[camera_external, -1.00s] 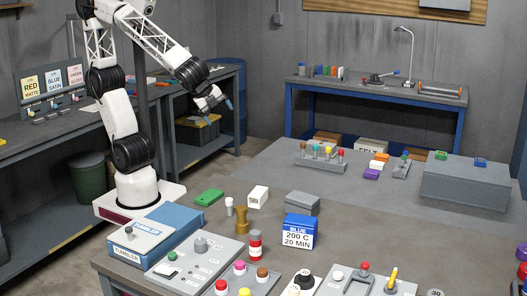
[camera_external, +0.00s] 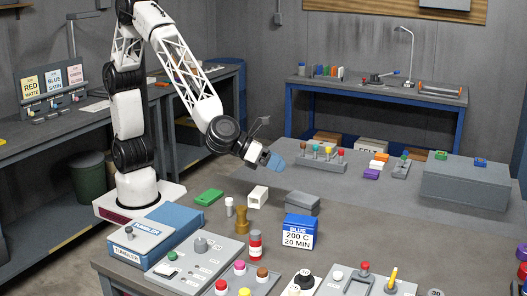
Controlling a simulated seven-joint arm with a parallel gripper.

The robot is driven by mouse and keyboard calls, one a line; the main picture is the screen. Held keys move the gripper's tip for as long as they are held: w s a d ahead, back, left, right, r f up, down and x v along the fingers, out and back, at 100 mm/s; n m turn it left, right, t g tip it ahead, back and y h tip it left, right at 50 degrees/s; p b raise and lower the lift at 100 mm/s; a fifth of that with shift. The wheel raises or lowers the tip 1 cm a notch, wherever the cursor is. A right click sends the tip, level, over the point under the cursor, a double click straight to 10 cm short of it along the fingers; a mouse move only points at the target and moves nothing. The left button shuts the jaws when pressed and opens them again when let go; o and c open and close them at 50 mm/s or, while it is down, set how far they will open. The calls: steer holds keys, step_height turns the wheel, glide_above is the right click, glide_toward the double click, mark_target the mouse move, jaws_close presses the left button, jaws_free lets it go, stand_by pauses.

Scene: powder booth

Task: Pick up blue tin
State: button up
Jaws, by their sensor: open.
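The blue tin (camera_external: 300,230) is a box with a blue upper part and a white label reading "BLUE 200 C 20 MIN". It stands upright near the middle of the table. The gap between the fingers is hard to see from this angle.
A grey box (camera_external: 302,203) stands right behind the tin. A white block (camera_external: 258,196), a brass piece (camera_external: 242,221), a red-and-white bottle (camera_external: 255,245) and a green block (camera_external: 209,197) lie to its left. Button panels fill the front. Bare table lies right of the tin.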

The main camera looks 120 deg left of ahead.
mark_target(286, 219)
steer(key=w+d+f+m+h, duration=0.1)
steer(key=w+d+f+m, duration=0.1)
steer(key=d+m, duration=0.1)
steer(key=w+d+f+m+t+h, duration=0.1)
steer(key=w+d+f+m, duration=0.1)
steer(key=d, duration=0.4)
steer(key=shift+w+f+m, duration=0.4)
steer(key=shift+w+m, duration=0.1)
steer(key=shift+f+h, duration=0.1)
steer(key=shift+h, duration=0.2)
steer(key=shift+a+f, duration=0.1)
steer(key=shift+f, duration=1.6)
steer(key=shift+w+a+f, duration=0.1)
steer(key=shift+w+f, duration=0.1)
steer(key=shift+f, duration=0.45)
steer(key=shift+w+d+f, duration=0.1)
steer(key=shift+w+f, duration=0.15)
steer(key=shift+f, duration=0.45)
steer(key=shift+w+a+f, duration=0.1)
steer(key=shift+w+f, duration=0.1)
steer(key=shift+f, duration=0.45)
steer(key=shift+x, duration=0.75)
